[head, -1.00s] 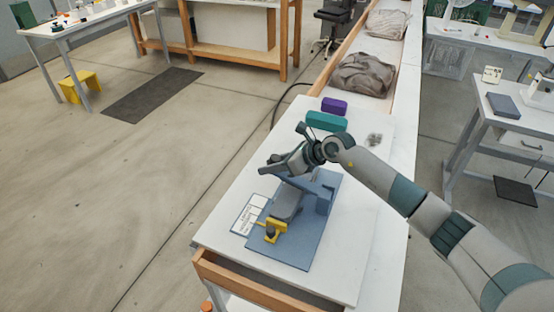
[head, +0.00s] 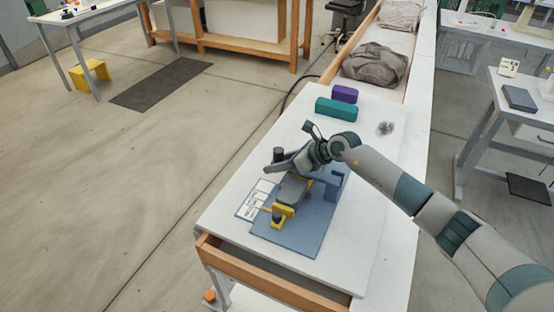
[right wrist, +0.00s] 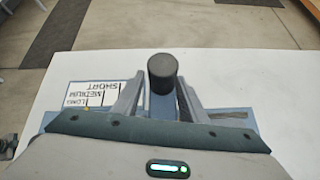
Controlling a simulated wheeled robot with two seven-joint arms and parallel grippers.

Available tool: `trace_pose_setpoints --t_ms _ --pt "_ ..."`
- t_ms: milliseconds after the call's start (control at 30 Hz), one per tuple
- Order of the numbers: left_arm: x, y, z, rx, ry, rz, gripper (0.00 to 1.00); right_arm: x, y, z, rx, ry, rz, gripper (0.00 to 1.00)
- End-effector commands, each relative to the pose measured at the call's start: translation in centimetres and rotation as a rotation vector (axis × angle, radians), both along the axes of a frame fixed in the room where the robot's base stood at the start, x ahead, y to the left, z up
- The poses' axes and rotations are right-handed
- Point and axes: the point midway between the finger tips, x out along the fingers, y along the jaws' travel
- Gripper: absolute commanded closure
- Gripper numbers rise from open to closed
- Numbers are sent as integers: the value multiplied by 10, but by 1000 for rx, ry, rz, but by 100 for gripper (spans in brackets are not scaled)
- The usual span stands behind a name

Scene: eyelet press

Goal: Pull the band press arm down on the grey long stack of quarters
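The blue-grey band press (head: 325,215) stands on the bench with its arm (head: 292,190) above the base and a yellow part (head: 283,211) at its front. A dark round knob (head: 279,155) stands up at the arm's end; it also shows in the right wrist view (right wrist: 162,72). My right gripper (head: 277,168) is at the knob, with a finger on each side (right wrist: 162,88). The fingers look apart, with narrow gaps beside the knob; contact is unclear. I cannot make out a grey long stack of quarters. My left gripper is not in view.
A white card (head: 257,200) marked short, medium and long lies left of the press. A teal block (head: 336,109), a purple block (head: 345,94) and a small grey tangle (head: 386,128) lie farther back. The bench top (head: 350,270) is clear around the press.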

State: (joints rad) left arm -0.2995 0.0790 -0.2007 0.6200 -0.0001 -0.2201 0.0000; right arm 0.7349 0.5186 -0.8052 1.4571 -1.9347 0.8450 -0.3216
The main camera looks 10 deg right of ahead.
Motion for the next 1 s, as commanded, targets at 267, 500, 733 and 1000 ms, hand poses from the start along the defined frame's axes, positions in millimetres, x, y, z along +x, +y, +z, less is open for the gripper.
trace_pose_setpoints --t_ms 267,500,733,1000 --pt "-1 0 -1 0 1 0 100 1 1 3 4 -8 0 55" --pt "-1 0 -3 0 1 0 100 -1 -5 9 6 -12 -1 55" --pt "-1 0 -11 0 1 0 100 -13 -23 24 4 -13 -1 55" --pt "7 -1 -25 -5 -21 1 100 -39 -59 54 2 -11 -1 55"
